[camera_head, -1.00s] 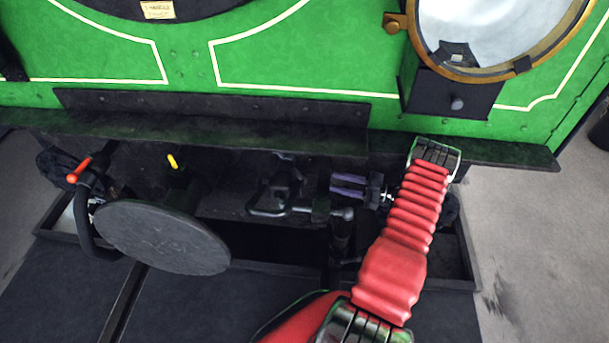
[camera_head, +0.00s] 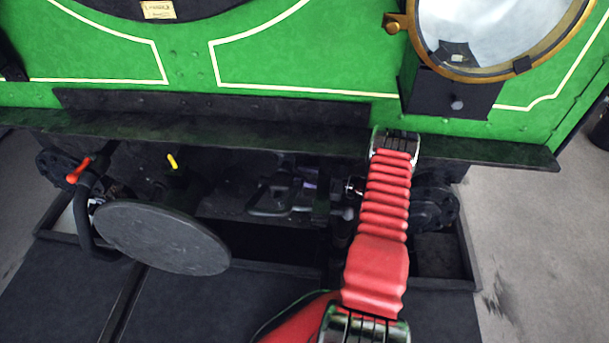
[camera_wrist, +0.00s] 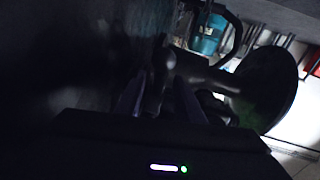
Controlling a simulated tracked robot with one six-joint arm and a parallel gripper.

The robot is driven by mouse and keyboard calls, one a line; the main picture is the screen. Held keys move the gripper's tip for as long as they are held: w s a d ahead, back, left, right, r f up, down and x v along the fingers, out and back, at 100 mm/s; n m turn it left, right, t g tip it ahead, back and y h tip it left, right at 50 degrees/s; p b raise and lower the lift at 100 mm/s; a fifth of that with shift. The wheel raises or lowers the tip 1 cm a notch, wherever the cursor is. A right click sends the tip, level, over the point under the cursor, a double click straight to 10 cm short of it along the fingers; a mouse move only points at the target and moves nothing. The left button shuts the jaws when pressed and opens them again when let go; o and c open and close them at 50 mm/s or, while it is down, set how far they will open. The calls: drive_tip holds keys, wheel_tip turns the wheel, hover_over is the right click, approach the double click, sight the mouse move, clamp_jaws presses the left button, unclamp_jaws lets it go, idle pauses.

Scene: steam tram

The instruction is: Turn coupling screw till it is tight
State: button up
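The dark metal screw coupling (camera_head: 272,205) hangs under the buffer beam in the middle of the head view, with a loop at its left and a bar running right. In the dim wrist view, a grey bar with a rounded end (camera_wrist: 163,62) lies between the two purplish fingers of my gripper (camera_wrist: 158,98). The fingers stand apart on either side of it; whether either touches it is too dark to tell. In the head view my gripper (camera_head: 310,186) is mostly hidden by my red arm, with a bit of purple finger showing beside the coupling.
A round buffer plate (camera_head: 160,238) stands left of the coupling. The dark buffer beam (camera_head: 230,133) runs above, below a green front with a brass-rimmed lamp (camera_head: 490,35).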

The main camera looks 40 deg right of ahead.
drive_tip(key=shift+c, duration=0.5)
clamp_jaws()
